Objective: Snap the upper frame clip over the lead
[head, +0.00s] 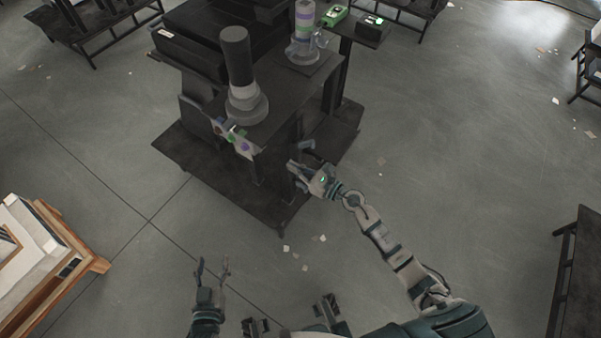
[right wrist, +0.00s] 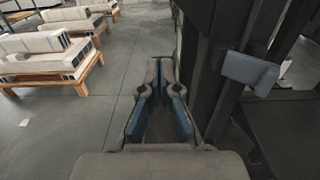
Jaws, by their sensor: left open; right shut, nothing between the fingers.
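A blue-grey block (right wrist: 250,72) juts from a dark upright in the right wrist view and may be the upper frame clip. A similar small blue-grey piece (head: 307,147) shows on the side of the black frame (head: 275,185) in the head view. I cannot make out the lead. My right gripper (head: 296,170) is beside the right side of the frame, just below that piece. Its fingers are shut and empty, and their tips (right wrist: 158,68) lie left of the block in the right wrist view. My left gripper (head: 212,268) is open and empty above the floor, away from the frame.
On the frame stand a dark column (head: 238,62) with a grey collar and a banded column (head: 304,25). A small side stand (head: 360,40) carries a green device (head: 334,15). A wooden-framed pale bench (head: 40,260) is at left. Open floor lies right of the frame.

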